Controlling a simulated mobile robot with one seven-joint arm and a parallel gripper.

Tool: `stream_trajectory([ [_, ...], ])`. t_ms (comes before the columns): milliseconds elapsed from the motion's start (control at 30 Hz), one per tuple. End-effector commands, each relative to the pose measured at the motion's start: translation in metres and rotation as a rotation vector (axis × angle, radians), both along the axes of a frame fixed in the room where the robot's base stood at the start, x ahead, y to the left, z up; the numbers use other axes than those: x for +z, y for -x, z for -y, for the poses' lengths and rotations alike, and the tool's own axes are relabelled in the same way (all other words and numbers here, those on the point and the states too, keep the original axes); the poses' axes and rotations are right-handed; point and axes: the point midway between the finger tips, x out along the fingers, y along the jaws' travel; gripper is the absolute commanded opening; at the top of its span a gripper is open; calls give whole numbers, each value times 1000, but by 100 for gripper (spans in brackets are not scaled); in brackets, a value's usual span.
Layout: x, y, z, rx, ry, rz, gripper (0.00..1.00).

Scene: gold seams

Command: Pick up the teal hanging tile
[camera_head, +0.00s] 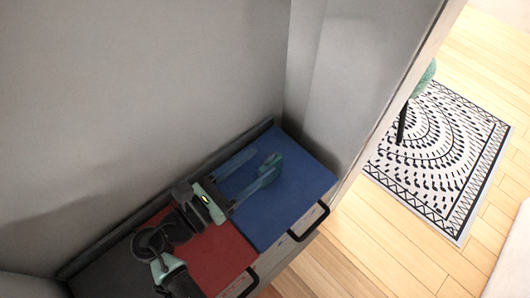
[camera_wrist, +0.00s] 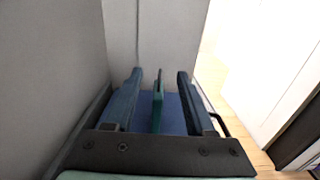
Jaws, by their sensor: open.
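The teal hanging tile (camera_wrist: 158,108) shows nearly edge-on in the wrist view, upright between my two fingers with a gap on each side. My gripper (camera_wrist: 160,76) is open around it. In the head view, my gripper (camera_head: 260,165) reaches over the blue panel, its fingers pointing to the upper right. A small teal piece (camera_head: 273,160) shows by the fingertips there and looks like the tile. The nearer finger partly hides it. I cannot tell what the tile hangs from.
A blue panel (camera_head: 300,193), a red panel (camera_head: 232,250) and a dark grey panel (camera_head: 105,275) lie side by side. A black handle (camera_head: 312,222) is at the front edge. Grey walls (camera_head: 150,90) stand close behind. A patterned rug (camera_head: 440,150) lies on the wooden floor at right.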

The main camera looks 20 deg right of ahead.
Motion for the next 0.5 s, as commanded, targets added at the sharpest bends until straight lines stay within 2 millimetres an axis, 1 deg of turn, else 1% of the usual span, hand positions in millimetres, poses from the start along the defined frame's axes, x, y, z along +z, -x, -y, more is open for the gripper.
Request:
stream_trajectory([
  [33,-11,1,0,-2,7,-9,55],
  [333,-76,0,0,-2,3,-6,55],
  [367,-81,0,1,-2,3,-4,55],
  [500,-77,-6,18,-4,-1,-1,55],
])
